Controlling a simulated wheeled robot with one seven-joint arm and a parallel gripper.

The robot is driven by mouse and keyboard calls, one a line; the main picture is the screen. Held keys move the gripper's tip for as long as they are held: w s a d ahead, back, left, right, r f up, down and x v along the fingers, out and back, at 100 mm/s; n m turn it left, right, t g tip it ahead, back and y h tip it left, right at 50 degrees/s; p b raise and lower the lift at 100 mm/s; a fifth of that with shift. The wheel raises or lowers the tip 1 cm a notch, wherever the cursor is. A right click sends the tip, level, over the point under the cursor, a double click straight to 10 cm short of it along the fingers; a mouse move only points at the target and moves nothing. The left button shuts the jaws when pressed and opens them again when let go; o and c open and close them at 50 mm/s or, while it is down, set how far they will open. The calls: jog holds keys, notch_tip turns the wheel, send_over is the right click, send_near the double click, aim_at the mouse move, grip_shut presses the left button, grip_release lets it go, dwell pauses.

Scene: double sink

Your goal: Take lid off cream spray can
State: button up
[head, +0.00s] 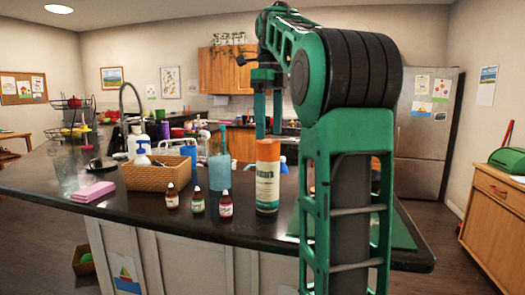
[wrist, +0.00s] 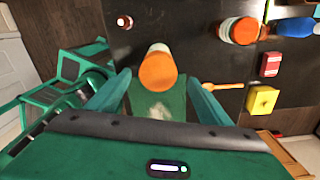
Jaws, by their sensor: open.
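The cream spray can (head: 267,188) stands upright on the dark counter, with a white and teal body and an orange-brown lid (head: 268,150) on top. In the wrist view the orange lid (wrist: 158,71) faces the camera, with a bit of the pale can body (wrist: 159,47) behind it. My gripper (head: 268,134) points down just above the lid, with its two green fingers apart. In the wrist view my gripper (wrist: 160,77) has one finger on each side of the lid, with gaps on both sides. Nothing is held.
Three small dropper bottles (head: 198,201) stand left of the can. In the wrist view a yellow block (wrist: 262,100), a red box (wrist: 270,65) and a wooden spoon (wrist: 222,86) lie to the right.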

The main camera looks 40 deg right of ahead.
aim_at(268, 141)
jog(key=shift+a+f, duration=0.2)
jog(key=shift+f, duration=2.45)
jog(key=shift+w, duration=0.1)
jog(key=shift+c, duration=0.2)
jog(key=c, duration=1)
